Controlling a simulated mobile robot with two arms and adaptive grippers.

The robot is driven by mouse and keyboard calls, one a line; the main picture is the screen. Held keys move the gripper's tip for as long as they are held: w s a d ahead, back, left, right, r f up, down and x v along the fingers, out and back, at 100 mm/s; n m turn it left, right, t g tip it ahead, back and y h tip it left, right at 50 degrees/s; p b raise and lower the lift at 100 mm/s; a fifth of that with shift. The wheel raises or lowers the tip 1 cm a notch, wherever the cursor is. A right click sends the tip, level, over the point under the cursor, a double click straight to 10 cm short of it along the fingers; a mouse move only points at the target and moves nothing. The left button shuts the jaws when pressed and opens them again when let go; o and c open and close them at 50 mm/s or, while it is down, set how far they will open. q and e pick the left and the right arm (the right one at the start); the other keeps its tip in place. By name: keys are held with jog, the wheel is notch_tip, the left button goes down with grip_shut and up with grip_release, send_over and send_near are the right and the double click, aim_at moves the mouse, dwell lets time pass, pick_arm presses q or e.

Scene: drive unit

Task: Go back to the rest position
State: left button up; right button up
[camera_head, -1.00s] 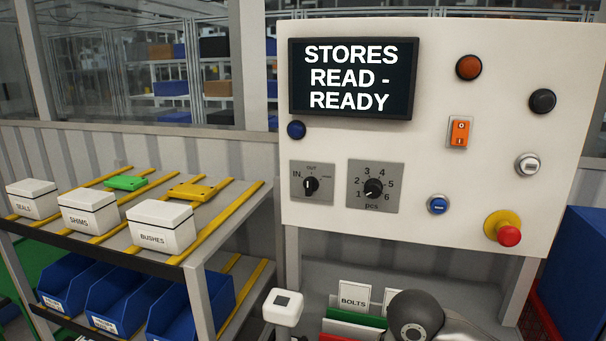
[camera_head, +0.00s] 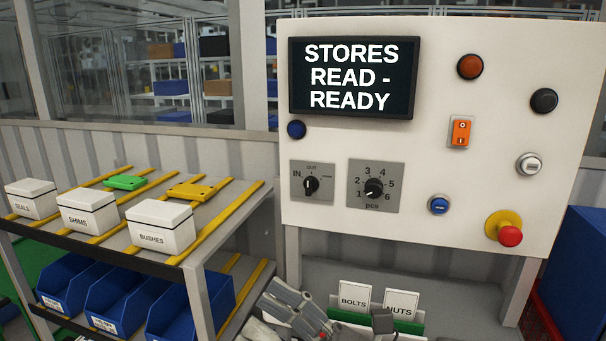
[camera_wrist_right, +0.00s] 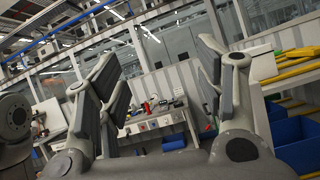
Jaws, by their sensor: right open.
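My right gripper (camera_head: 294,308) shows at the bottom of the head view, in front of the low shelf under the panel. In the right wrist view its two grey fingers (camera_wrist_right: 157,65) stand wide apart with nothing between them. My left gripper is not in view. The white control panel (camera_head: 430,235) has a screen (camera_head: 352,78) reading "STORES READ - READY". Its knob plate (camera_head: 374,187) and red stop button (camera_head: 509,236) are clear of the gripper.
A rack at left holds white boxes, SEALS (camera_head: 32,200), SHIMS (camera_head: 87,215) and BUSHES (camera_head: 160,228), above blue bins (camera_head: 185,310). Cards BOLTS (camera_head: 354,298) and NUTS (camera_head: 401,304) stand close right of my gripper. A blue container (camera_head: 580,270) is at far right.

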jog(key=w+d+f+m+t+h, duration=0.2)
jog(key=w+d+m+t+h, duration=0.4)
jog(key=m, duration=0.7)
jog(key=w+d+f+m+t+h, duration=0.3)
jog(key=d+m+t+h, duration=0.5)
jog(key=m, duration=0.4)
jog(key=s+d+f+m+g+h, duration=0.1)
jog(key=d+f+m+g+h, duration=0.25)
jog(key=f+m, duration=0.4)
jog(key=s+d+f+m+g+h, duration=0.1)
jog(key=d+f+m+g+h, duration=0.2)
jog(key=d+f+m+h, duration=0.45)
jog(key=s+f+m+g+y, duration=0.3)
jog(key=s+f+m+g, duration=0.5)
jog(key=s+f, duration=1.1)
jog(key=s+f+n+g, duration=0.1)
jog(key=s+f+g, duration=0.1)
jog(key=f, duration=1.2)
jog(key=s+f+n+g, duration=0.1)
jog(key=s+f+g, duration=0.1)
jog(key=f, duration=1.1)
jog(key=s+d+f+g, duration=0.1)
jog(key=s+d+f, duration=0.1)
jog(key=s+f, duration=1.3)
jog(key=shift+s+d+f+h+b, duration=0.15)
jog(key=shift+s+d+h+b, duration=0.15)
jog(key=shift+s, duration=0.2)
